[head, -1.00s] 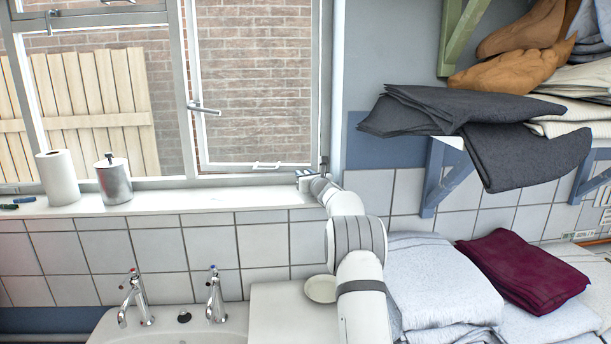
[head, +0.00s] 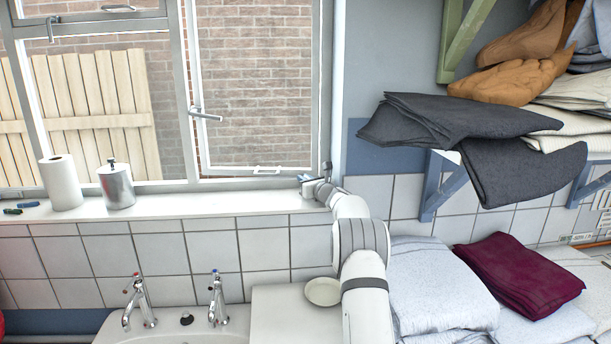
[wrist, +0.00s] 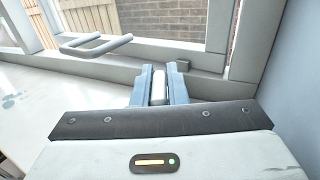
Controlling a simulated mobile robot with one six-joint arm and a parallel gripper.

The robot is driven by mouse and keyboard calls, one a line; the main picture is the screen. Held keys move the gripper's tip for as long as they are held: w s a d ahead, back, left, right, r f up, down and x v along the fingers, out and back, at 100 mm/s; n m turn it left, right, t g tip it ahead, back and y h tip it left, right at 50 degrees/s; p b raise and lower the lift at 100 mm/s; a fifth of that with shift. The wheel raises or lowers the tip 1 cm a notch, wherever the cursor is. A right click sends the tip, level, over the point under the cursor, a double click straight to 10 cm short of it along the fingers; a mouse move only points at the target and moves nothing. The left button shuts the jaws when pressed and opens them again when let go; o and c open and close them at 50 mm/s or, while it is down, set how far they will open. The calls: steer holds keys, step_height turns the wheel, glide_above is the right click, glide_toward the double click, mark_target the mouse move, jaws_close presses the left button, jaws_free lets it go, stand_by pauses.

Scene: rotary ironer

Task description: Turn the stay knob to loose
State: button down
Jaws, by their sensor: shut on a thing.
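My gripper (wrist: 159,92) is at the lower right corner of the window, just above the sill. Its two blue-grey fingers are shut on a small pale grey knob (wrist: 158,82), which shows as a narrow strip between them. I take this to be the stay knob; any mark on it or its turned angle cannot be read. In the head view my gripper (head: 308,186) is small at the sill's right end, and the knob cannot be made out there. A looped metal handle (wrist: 96,44) on the window frame lies left of the fingers in the wrist view.
The window's side frame (wrist: 248,45) rises close on the right. A paper roll (head: 61,183) and a metal canister (head: 117,186) stand far left on the sill (head: 215,204); the sill between is clear.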

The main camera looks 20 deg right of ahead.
steer(key=shift+r, duration=0.1)
steer(key=c, duration=1.5)
jaws_free()
step_height(320, 180, up, 10)
steer(key=shift+f, duration=0.1)
